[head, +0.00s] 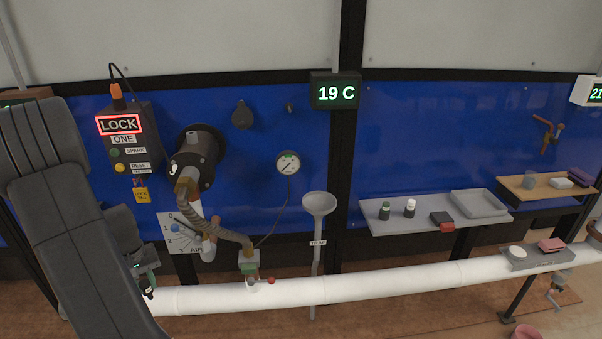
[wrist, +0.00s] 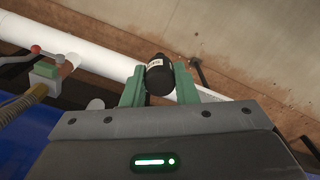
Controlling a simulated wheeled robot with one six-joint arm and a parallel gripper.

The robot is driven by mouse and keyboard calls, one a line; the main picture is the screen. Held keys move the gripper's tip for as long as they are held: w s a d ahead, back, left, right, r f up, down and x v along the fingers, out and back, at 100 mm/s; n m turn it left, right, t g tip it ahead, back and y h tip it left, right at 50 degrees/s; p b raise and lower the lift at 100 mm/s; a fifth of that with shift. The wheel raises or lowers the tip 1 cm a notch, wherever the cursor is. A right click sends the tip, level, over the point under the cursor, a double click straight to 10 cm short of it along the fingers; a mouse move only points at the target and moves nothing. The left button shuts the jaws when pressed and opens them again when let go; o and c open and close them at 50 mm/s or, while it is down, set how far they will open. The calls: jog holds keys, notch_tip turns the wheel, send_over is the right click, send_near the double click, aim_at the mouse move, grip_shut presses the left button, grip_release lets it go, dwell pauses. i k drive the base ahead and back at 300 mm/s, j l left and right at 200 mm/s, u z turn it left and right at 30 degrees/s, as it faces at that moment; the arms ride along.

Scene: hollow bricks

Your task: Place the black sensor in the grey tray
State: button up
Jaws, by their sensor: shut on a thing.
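My gripper (wrist: 160,84) has green fingers shut on a black cylinder with a small white label, which looks like the black sensor (wrist: 160,72). In the head view my gripper (head: 149,277) is low at the left, near the white pipe, with the dark sensor (head: 148,289) small at its fingertips. The grey tray (head: 478,204) lies on the light shelf at the right. It looks empty and is far to the right of my gripper.
The shelf (head: 385,228) also holds two small bottles (head: 398,209) and a black-and-red block (head: 442,221). A white pipe (head: 350,288) runs along the front. A funnel (head: 318,205), hose (head: 225,233) and valve fittings stand between my gripper and the shelf.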

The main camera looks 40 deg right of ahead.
aim_at(477, 204)
jog(key=k+l+z, duration=0.15)
jog(key=z, duration=1.2)
jog(key=i+l+z, duration=0.1)
jog(key=i+l, duration=0.2)
jog(key=l, duration=0.2)
jog(key=i+l+z, duration=0.1)
jog(key=i+l, duration=0.25)
jog(key=l, duration=0.15)
jog(key=i+l+z, duration=0.1)
jog(key=i+l, duration=0.25)
jog(key=l, duration=0.15)
jog(key=i+l, duration=0.4)
jog(key=i, duration=0.15)
jog(key=i+l, duration=0.35)
jog(key=i, duration=0.2)
